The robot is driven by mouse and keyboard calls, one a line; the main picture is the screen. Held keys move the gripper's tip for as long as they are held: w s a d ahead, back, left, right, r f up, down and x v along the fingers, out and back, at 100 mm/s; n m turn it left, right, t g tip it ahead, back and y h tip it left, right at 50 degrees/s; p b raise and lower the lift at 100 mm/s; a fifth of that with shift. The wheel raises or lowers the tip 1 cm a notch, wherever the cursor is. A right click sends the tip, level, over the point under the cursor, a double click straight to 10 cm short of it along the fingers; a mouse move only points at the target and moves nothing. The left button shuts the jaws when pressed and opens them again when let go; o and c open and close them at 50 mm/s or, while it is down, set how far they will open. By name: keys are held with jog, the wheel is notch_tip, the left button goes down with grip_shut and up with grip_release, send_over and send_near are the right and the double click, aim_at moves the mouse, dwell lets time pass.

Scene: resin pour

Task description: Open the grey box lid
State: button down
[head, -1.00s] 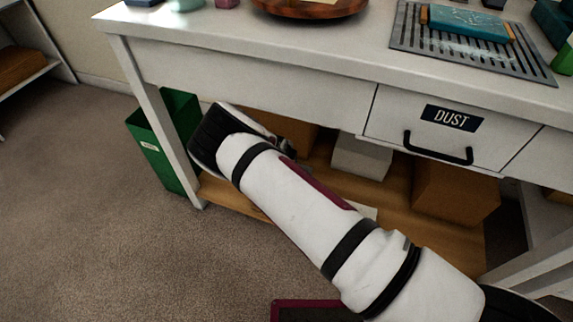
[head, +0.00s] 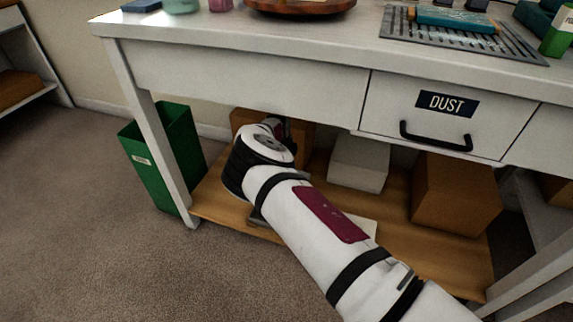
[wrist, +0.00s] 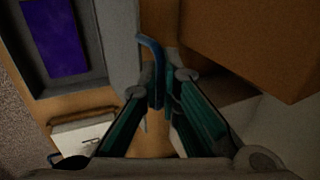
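In the wrist view a grey box (wrist: 94,72) lies at the upper left, with a flat purple area inside its rim. A grey panel (wrist: 120,40), apparently the lid raised at the box's side, stands along its right. A curved blue handle-like piece (wrist: 152,50) is beside this panel and reaches down between my fingertips. My gripper (wrist: 160,92) has its green-padded fingers apart around it; contact is unclear.
The wooden lower shelf (head: 400,240) sits under a white workbench (head: 240,75) with a DUST drawer (head: 447,115). A pale box (head: 358,162) and a brown box (head: 452,195) stand on the shelf.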

jog(key=shift+d, duration=0.1)
jog(key=c, duration=1.8)
grip_release()
jog(key=shift+f, duration=0.1)
jog(key=shift+s+r, duration=0.1)
jog(key=shift+r, duration=0.15)
jog(key=s+a, duration=0.1)
jog(key=s, duration=0.3)
jog(key=s+a+r, duration=0.1)
jog(key=s+a, duration=0.1)
jog(key=s, duration=0.2)
jog(key=s+a+r, duration=0.1)
jog(key=s, duration=0.3)
jog(key=shift+s+a+r, duration=0.15)
jog(key=shift+a, duration=0.1)
jog(key=shift+o, duration=0.2)
